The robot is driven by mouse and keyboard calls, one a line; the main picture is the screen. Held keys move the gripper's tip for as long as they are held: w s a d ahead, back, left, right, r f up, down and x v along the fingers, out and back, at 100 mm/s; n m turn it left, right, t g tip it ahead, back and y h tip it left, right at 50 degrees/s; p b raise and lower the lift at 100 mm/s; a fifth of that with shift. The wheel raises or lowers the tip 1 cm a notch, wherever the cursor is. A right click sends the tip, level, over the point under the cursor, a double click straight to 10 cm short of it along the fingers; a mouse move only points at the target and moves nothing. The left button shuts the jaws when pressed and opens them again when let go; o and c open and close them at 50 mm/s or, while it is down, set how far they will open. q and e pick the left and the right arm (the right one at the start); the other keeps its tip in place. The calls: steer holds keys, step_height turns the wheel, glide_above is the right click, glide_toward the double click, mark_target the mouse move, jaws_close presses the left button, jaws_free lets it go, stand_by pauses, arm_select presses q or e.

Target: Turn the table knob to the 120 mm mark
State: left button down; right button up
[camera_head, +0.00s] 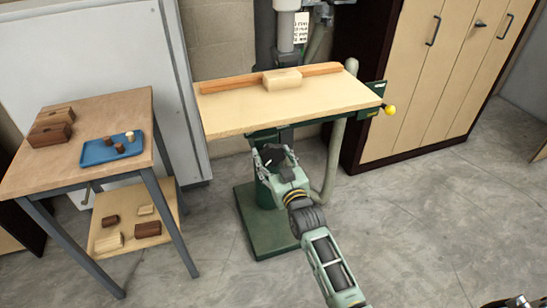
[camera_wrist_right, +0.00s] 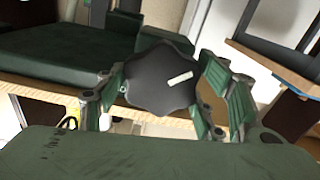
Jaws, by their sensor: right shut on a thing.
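The table knob is dark and lobed with a white pointer bar; it shows large in the right wrist view (camera_wrist_right: 150,83). In that view the bar points to the right and slightly up. In the head view the dark knob (camera_head: 271,154) sits below the front edge of the machine table (camera_head: 235,112). My right gripper (camera_head: 275,158) is shut on the knob, with one finger on each side of it. I cannot make out a millimetre scale or the 120 mm mark in either view.
A wooden fence (camera_head: 220,84) and a pale block (camera_head: 282,79) are on the machine table. A yellow ball handle (camera_head: 389,110) sticks out at its right. A bench (camera_head: 90,97) at left holds a blue tray (camera_head: 97,153) and wood blocks. Open floor (camera_head: 440,190) lies to the right.

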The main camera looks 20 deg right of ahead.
steer(key=shift+c, duration=0.9)
steer(key=shift+r+n+p, duration=0.15)
steer(key=shift+n+p, duration=0.35)
steer(key=shift+n, duration=1.4)
steer(key=shift+f, duration=0.2)
steer(key=o, duration=1.1)
steer(key=shift+d+f, duration=0.1)
steer(key=shift+f, duration=0.05)
steer(key=shift+r, duration=0.2)
steer(key=s, duration=1.2)
